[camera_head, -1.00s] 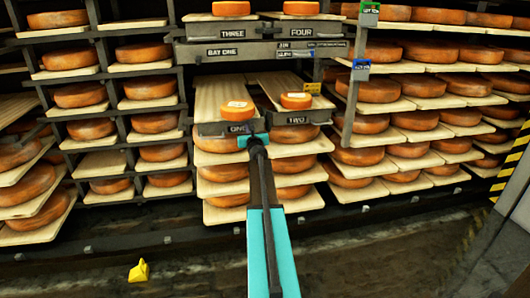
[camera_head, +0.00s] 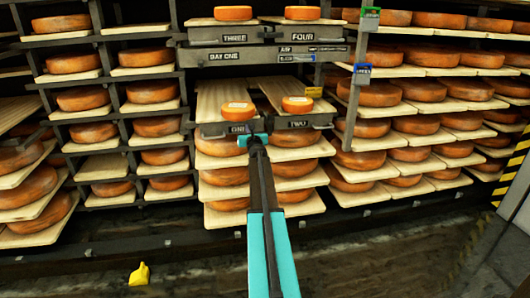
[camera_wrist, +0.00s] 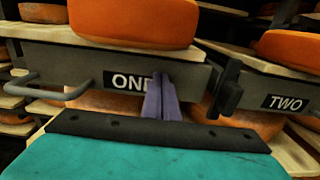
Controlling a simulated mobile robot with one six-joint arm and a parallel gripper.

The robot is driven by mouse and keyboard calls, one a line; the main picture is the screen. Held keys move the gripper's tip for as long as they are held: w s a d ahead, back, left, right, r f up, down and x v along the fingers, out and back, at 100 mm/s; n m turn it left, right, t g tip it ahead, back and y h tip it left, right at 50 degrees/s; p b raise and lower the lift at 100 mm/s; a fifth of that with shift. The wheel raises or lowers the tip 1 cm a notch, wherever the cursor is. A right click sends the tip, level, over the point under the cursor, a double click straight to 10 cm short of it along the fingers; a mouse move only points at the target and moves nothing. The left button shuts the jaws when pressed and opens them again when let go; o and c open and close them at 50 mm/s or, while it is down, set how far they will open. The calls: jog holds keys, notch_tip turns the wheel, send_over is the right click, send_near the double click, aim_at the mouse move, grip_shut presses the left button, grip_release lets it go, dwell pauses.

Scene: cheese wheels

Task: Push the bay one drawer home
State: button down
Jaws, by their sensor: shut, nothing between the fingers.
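The bay one drawer, labelled ONE (camera_head: 213,130), has a grey front and a pale board with a small orange cheese wheel (camera_head: 237,111) near its front. Its front is a little nearer to me than that of drawer TWO (camera_head: 282,123) beside it. In the wrist view the drawer front (camera_wrist: 60,62) has a bar handle (camera_wrist: 52,90) at left. My gripper (camera_wrist: 162,97) is shut and empty, with its purple fingers up against the front, over the end of the ONE label. Contact itself is hard to tell. The arm hides part of the drawer's lower right corner.
The BAY ONE sign (camera_head: 224,56) and drawers THREE and FOUR are above. Racks of cheese wheels on boards stand left and right. A yellow object (camera_head: 139,273) lies on the open floor.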

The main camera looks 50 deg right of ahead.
jog(key=shift+w+d+r, duration=0.2)
jog(key=shift+r, duration=0.25)
jog(key=shift+s+a+f, duration=0.2)
jog(key=shift+s+a, duration=0.1)
jog(key=shift+a, duration=0.1)
jog(key=v, duration=1.3)
jog(key=shift+s+f, duration=0.25)
jog(key=shift+a, duration=0.1)
